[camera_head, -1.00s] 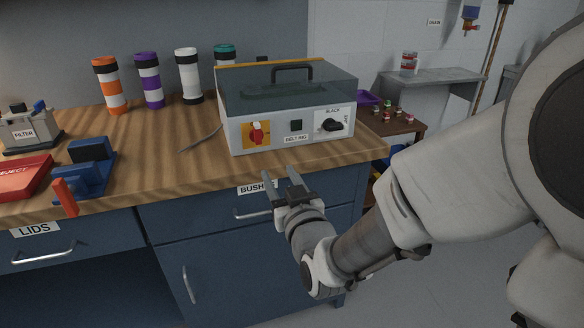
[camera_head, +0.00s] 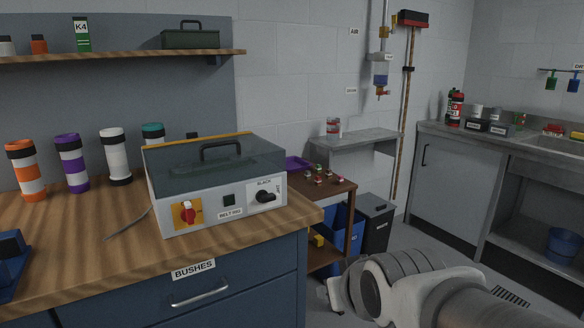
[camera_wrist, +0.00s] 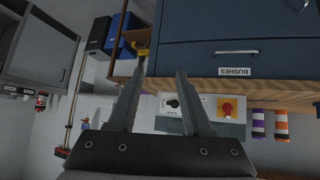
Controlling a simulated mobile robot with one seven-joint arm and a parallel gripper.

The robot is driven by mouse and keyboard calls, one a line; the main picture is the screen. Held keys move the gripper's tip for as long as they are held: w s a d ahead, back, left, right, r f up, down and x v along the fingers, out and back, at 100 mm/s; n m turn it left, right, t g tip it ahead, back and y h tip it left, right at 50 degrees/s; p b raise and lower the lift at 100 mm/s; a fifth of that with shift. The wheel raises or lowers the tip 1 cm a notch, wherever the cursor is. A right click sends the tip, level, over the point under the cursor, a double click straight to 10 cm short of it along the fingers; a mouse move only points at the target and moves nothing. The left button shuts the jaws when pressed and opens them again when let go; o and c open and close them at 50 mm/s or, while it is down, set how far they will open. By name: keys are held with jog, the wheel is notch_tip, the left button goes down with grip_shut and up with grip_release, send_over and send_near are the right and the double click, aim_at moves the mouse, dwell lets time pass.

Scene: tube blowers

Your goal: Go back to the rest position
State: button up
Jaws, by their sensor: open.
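My gripper (camera_wrist: 161,74) shows in the wrist view with its two fingers apart and nothing between them. It points toward the front of the workbench, which appears upside down there. In the head view my arm comes in at the bottom right, in front of the floor, and the fingers cannot be made out. The grey box labelled BELT-ISO or similar (camera_head: 215,197), with a clear lid and a red knob, stands on the wooden bench (camera_head: 85,245). The BUSHES drawer (camera_head: 225,282) below is closed.
A small brown table (camera_head: 335,188) and a dark bin (camera_head: 376,228) stand right of the bench. A sink counter (camera_head: 440,190) is at the far right. Open floor (camera_head: 425,245) lies between.

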jog(key=s+d+m+g+h, duration=0.1)
jog(key=s+d+g, duration=0.15)
jog(key=s, duration=0.35)
jog(key=s+d+m+g, duration=0.1)
jog(key=s+d, duration=0.3)
jog(key=s, duration=0.2)
notch_tip(320, 180, up, 21)
jog(key=p, duration=2.1)
jog(key=shift+w, duration=0.15)
jog(key=shift+c, duration=0.4)
